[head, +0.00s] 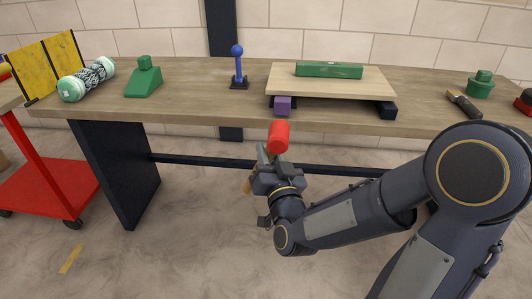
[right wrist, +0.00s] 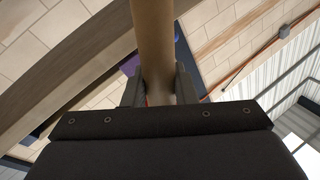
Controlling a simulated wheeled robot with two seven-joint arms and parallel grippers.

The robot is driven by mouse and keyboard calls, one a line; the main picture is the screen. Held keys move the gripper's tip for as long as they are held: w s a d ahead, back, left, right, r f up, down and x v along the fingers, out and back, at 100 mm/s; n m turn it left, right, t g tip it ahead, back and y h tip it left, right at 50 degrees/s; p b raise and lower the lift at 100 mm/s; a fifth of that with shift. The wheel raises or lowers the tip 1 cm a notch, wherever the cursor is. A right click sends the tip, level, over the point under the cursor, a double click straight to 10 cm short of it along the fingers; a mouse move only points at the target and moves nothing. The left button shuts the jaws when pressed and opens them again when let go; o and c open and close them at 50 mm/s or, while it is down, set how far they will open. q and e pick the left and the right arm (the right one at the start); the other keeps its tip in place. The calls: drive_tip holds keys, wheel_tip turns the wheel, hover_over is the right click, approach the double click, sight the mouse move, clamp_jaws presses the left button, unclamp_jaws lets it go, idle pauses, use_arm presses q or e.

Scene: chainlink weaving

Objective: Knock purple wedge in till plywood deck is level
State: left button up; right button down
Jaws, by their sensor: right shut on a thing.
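The purple wedge (head: 282,105) sticks out from under the front left of the plywood deck (head: 365,85) on the workbench. Whether the deck is level is hard to tell. A green bar shaped like a level (head: 328,70) lies on the deck. My right gripper (head: 264,168) is shut on the wooden handle (right wrist: 152,35) of a mallet, in front of the bench. Its red head (head: 278,137) is up, just below and in front of the wedge, apparently apart from it. A purple patch, likely the wedge, shows behind the handle in the right wrist view (right wrist: 130,63). My left gripper is out of view.
Dark blocks (head: 386,108) sit under the deck. A green piece and a dark-handled tool (head: 464,105) lie right. A red cart (head: 45,170) stands left.

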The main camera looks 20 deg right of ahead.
drive_tip(key=shift+w+b, duration=0.15)
drive_tip(key=shift+b, duration=0.25)
drive_tip(key=w+d, duration=0.1)
drive_tip(key=w+d+b, duration=0.1)
drive_tip(key=w, duration=0.1)
drive_tip(key=w+b, duration=0.1)
drive_tip(key=shift+w+d+r, duration=0.1)
drive_tip(key=shift+w+d, duration=0.1)
drive_tip(key=shift+d, duration=0.2)
